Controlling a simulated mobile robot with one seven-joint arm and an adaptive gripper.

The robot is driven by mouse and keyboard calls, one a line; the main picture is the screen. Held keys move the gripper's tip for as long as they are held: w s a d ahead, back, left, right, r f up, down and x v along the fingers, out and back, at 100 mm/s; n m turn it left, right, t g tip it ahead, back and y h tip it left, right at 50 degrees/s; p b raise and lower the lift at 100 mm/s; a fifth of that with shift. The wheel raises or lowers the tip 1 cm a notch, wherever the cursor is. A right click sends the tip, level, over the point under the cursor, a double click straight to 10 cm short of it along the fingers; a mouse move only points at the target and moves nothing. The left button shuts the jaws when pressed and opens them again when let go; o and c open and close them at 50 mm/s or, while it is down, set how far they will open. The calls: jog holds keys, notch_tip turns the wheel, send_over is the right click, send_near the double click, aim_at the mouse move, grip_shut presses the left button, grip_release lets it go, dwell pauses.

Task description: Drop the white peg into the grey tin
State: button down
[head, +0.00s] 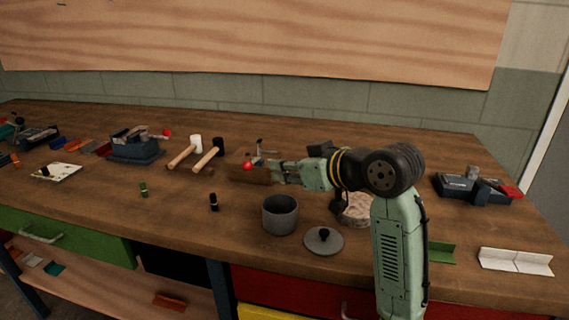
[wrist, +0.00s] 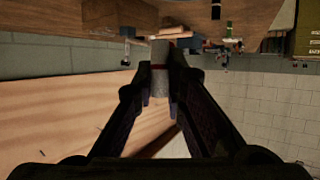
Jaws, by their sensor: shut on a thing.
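The grey tin (head: 280,217) stands open at the front middle of the bench. Its round grey lid (head: 324,241) with a dark knob lies to its right. My gripper (head: 274,172) points left, above and behind the tin in the head picture. In the wrist view my gripper (wrist: 161,88) is shut on a pale, upright-looking piece, which looks like the white peg (wrist: 161,55), with a thin red line across it. In the head view I cannot make out the peg at the fingertips.
A black peg (head: 213,202) and a green peg (head: 143,188) stand left of the tin. Two mallets (head: 201,154) and a vise (head: 134,146) lie further back left. Another vise (head: 473,187) and a white angle piece (head: 515,261) are at right. A brown block (head: 248,174) shows near my fingertips.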

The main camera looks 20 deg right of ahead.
notch_tip(320, 180, down, 6)
jog(key=b, duration=0.4)
jog(key=shift+s+r, duration=0.15)
jog(key=shift+r, duration=0.1)
jog(key=c, duration=1.6)
grip_release()
jog(key=shift+o, duration=0.2)
jog(key=v, duration=1.2)
jog(key=shift+a, duration=0.1)
